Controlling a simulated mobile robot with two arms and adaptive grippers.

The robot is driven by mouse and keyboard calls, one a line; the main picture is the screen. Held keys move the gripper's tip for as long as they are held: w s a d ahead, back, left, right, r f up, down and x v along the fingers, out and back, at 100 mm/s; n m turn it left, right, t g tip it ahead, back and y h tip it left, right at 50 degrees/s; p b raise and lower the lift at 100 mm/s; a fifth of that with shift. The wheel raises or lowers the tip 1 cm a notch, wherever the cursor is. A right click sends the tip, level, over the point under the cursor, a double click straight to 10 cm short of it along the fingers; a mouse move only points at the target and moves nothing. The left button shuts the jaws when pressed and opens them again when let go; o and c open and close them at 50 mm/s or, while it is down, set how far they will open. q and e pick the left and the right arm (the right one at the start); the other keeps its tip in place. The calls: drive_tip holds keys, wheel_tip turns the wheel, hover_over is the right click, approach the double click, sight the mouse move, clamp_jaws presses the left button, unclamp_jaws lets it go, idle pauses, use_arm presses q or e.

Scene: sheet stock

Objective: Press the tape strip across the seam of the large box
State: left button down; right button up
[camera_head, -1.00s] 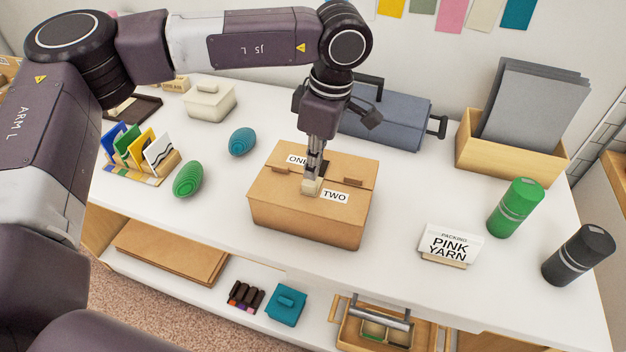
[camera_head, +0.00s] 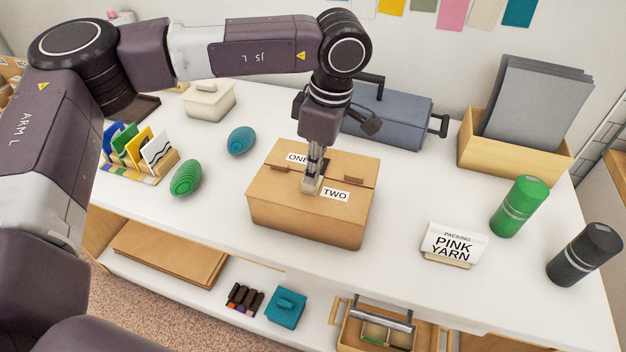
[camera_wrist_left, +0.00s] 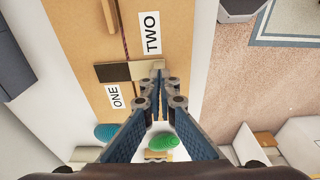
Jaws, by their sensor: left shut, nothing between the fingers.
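The large box (camera_head: 300,221) is brown cardboard and stands closed on the table, with labels ONE (camera_head: 296,158) and TWO (camera_head: 335,195) on its two flaps. The seam (camera_wrist_left: 123,38) runs between the flaps. A pale strip (camera_wrist_left: 143,69) lies by the TWO label, in line with a dark patch (camera_wrist_left: 110,72) by the ONE label; together they span the seam. I cannot tell whether they are one piece. My left gripper (camera_head: 311,188) points down, shut and empty, its tips at the pale strip and partly hiding it in the head view. My right gripper is out of view.
A teal egg-shaped thing (camera_head: 241,141) and a green one (camera_head: 186,178) lie left of the box. A blue-grey case (camera_head: 395,122) stands behind. A PINK YARN sign (camera_head: 453,244) and green canister (camera_head: 519,206) stand right. The table just right of the box is clear.

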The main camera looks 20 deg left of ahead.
use_arm(q)
wheel_tip(320, 180, up, 9)
drive_tip(key=p, duration=0.4)
drive_tip(key=shift+p, duration=0.35)
idle(0.4)
drive_tip(key=shift+s+f, duration=0.1)
idle(0.4)
